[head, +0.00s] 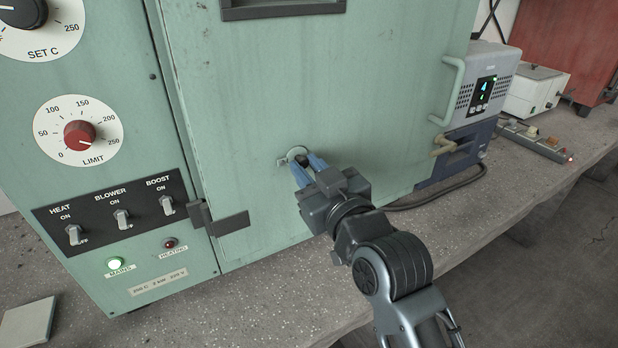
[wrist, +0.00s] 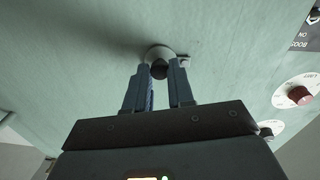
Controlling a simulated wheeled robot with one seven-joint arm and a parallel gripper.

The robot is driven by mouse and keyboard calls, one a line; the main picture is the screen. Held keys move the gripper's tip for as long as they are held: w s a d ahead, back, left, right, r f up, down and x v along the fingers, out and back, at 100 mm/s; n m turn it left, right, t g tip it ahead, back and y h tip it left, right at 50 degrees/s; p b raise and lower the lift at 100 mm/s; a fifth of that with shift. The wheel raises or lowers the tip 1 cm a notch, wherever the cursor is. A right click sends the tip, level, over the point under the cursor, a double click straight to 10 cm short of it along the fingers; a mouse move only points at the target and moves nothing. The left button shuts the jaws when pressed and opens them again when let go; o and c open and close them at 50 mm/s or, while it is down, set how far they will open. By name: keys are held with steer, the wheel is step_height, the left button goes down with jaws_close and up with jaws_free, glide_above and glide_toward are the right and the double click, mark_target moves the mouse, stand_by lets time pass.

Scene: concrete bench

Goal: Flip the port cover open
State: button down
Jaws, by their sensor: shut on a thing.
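The port cover (head: 296,151) is a small pale round disc on the green oven door, low and near the middle. A small tab sticks out at its left side. In the wrist view the port cover (wrist: 157,51) shows just beyond my fingertips, with a dark knob (wrist: 159,71) at its near edge. My gripper (head: 305,162) has blue fingers and reaches the cover from the lower right. In the wrist view my gripper (wrist: 161,68) is shut on the dark knob. The fingers hide part of the cover. The cover looks flat against the door.
The green oven door (head: 330,90) has a hinge (head: 220,221) at lower left and a handle (head: 450,90) at right. Left is a control panel with switches (head: 118,212) and dials. A grey-blue instrument (head: 480,110) stands to the right. Bare bench (head: 270,300) lies in front.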

steer(key=shift+n+b, duration=0.7)
steer(key=shift+r+n, duration=0.3)
steer(key=c, duration=1)
jaws_free()
steer(key=shift+o, duration=0.2)
steer(key=b+v, duration=0.1)
steer(key=v, duration=0.6)
steer(key=shift+s+d+b, duration=0.15)
steer(key=shift+s+b, duration=0.2)
steer(key=shift+b, duration=0.05)
